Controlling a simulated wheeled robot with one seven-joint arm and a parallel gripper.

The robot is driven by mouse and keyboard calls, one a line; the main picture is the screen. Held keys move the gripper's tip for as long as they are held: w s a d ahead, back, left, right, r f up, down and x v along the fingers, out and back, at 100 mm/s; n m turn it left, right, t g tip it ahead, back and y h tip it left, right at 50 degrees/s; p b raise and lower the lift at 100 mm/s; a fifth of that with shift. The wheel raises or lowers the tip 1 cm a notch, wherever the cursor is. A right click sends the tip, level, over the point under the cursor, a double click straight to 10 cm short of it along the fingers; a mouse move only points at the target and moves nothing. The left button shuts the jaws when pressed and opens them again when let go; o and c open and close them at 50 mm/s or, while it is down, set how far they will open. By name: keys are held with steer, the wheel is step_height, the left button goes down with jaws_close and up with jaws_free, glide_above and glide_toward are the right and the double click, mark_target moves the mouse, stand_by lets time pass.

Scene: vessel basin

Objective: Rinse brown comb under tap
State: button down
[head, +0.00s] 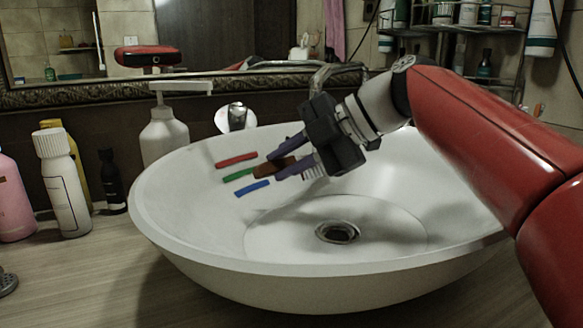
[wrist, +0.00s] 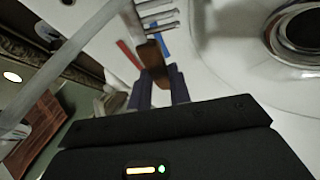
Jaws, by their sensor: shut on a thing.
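My gripper (head: 281,165) reaches over the white basin (head: 175,235), shut on the brown comb (head: 268,169). The comb also shows between the two purple fingers in the wrist view (wrist: 153,57). Its far end sticks out past the fingertips, and the fingers hide part of it. The tap (head: 322,78) is a curved metal pipe behind my gripper, partly hidden by it. In the wrist view the tap (wrist: 70,66) crosses the upper left.
Red (head: 237,159), green (head: 238,175) and blue (head: 252,187) strips show against the basin's left inner wall. The drain (head: 337,233) is clear. A white pump bottle (head: 164,135) stands behind the basin. A white bottle (head: 62,185) and a pink bottle (head: 12,200) stand left.

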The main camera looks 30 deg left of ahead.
steer(key=shift+w+d, duration=0.15)
steer(key=shift+d, duration=0.05)
steer(key=shift+a, duration=0.1)
steer(key=shift+s+a+b, duration=0.3)
steer(key=shift+s+a, duration=0.05)
steer(key=shift+a, duration=0.05)
